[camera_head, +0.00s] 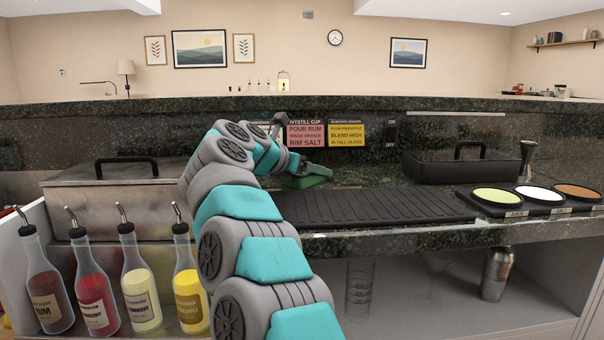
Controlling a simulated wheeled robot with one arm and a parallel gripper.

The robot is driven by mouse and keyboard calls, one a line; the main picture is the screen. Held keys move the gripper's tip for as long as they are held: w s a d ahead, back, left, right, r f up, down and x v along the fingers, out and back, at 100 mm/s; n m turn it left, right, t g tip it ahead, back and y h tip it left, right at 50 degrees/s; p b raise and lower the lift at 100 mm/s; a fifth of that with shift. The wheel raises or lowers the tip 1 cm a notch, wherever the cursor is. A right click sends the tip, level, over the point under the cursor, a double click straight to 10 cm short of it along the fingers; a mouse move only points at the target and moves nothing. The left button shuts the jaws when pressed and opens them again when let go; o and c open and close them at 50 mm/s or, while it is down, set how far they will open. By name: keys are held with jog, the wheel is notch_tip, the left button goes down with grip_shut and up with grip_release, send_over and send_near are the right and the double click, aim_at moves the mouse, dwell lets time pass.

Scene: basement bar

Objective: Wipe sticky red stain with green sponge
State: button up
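I see no red stain; the counter behind my arm and gripper is partly hidden.
The black ribbed mat (375,208) covers the middle counter. A lidded steel bin (110,190) stands left, with several bottles (139,285) before it. A black lidded box (455,168) and a tray of rimming dishes (495,196) are right. A raised ledge (200,104) runs behind.

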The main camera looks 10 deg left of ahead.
aim_at(349, 178)
jog(key=shift+w+d+b, duration=0.2)
jog(key=shift+w+d, duration=0.05)
jog(key=shift+d, duration=0.6)
jog(key=shift+w+d+b, duration=0.25)
jog(key=shift+d, duration=0.6)
jog(key=shift+w+d+b, duration=0.2)
jog(key=shift+w+d, duration=0.05)
jog(key=shift+d, duration=0.6)
jog(key=shift+w+d+b, duration=0.25)
jog(key=shift+d, duration=0.7)
jog(key=shift+w+d+b, duration=0.25)
jog(key=shift+d, duration=0.7)
notch_tip(349, 178, up, 6)
jog(key=p, duration=0.5)
jog(key=shift+p, duration=0.4)
notch_tip(349, 178, up, 3)
jog(key=shift+f+p, duration=0.1)
jog(key=shift+p, duration=0.55)
